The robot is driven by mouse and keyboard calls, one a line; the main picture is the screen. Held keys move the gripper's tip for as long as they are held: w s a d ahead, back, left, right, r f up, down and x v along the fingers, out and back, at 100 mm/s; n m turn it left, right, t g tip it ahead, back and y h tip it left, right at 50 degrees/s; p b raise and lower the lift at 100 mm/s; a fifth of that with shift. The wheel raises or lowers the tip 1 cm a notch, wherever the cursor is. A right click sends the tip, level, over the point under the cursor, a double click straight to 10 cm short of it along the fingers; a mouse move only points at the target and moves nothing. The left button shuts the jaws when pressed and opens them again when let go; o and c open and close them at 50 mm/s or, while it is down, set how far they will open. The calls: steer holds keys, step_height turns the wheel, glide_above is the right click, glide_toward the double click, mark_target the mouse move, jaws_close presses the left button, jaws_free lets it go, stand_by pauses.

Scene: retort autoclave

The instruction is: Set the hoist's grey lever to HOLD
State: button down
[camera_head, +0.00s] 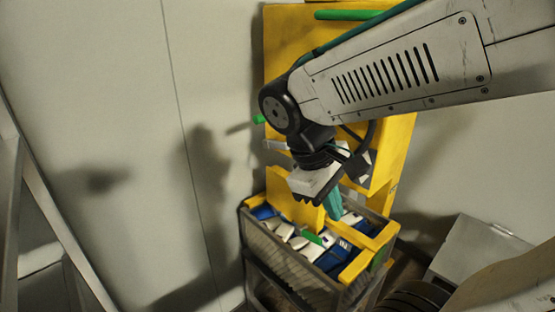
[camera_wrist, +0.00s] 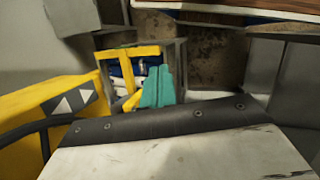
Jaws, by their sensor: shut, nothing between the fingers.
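The yellow hoist (camera_head: 285,45) stands behind my arm in the head view, and part of it shows at the left of the wrist view (camera_wrist: 30,112). A short light grey bar (camera_head: 274,145) sticks out from its left side, below a small green knob (camera_head: 259,119); the bar may be the grey lever. No HOLD marking is readable, and my arm hides much of the hoist's face. My gripper (camera_head: 335,210) points down over the basket, right of and below the bar, apart from it. Its teal fingers (camera_wrist: 158,88) are shut and empty.
A mesh basket (camera_head: 285,278) with a yellow frame holds white and blue packs beneath my gripper. A dark plate with white triangles (camera_wrist: 70,103) is on the hoist. A grey box (camera_head: 480,250) stands at right. The pale wall (camera_head: 100,90) is left, with free room before it.

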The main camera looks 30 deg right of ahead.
mark_target(276, 145)
steer(key=w+d+f+n+g+h, duration=0.1)
steer(key=w+d+f+n+h, duration=0.1)
steer(key=w+n+h, duration=0.5)
steer(key=w+d+f+n+g+h, duration=0.1)
steer(key=w+d+f+n+h, duration=0.2)
steer(key=w, duration=0.5)
steer(key=w+a+f+n+t+h, duration=0.6)
steer(key=w+f+n+t, duration=0.3)
steer(key=w, duration=0.3)
steer(key=shift+w+a+n, duration=0.3)
steer(key=shift+a+n, duration=0.05)
steer(key=shift+n, duration=0.55)
steer(key=w+d+r, duration=0.3)
steer(key=d+r, duration=0.3)
steer(key=d, duration=0.3)
steer(key=shift+w+d, duration=0.15)
steer(key=shift+w, duration=0.05)
steer(key=shift+r, duration=0.15)
